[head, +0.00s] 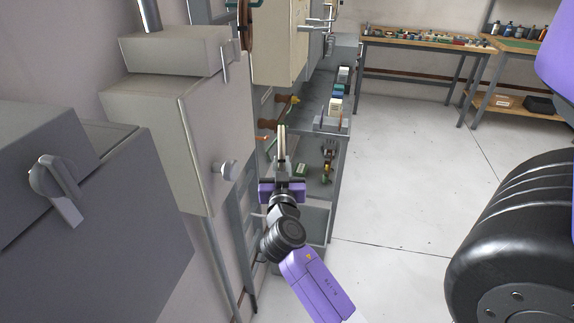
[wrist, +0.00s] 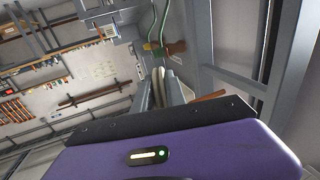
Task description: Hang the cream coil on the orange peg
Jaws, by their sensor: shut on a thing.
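My gripper (head: 282,165) is shut on the cream coil (head: 283,138), which stands up edge-on between the fingers. In the wrist view the coil (wrist: 158,84) shows as a narrow pale loop between the fingertips. An orange peg (head: 263,137) shows small at the wall, left of the coil in the head view. In the wrist view an orange rod (wrist: 209,97) sticks out to the right of the fingers, partly hidden by the gripper; I cannot tell for sure that it is the same peg. The coil looks apart from it.
A brown peg with a green cable (wrist: 174,48) is ahead of the fingers in the wrist view. Grey cabinets (head: 215,140) stand close on the left. A grey bench (head: 318,115) with small parts runs along the wall. The floor (head: 400,170) to the right is clear.

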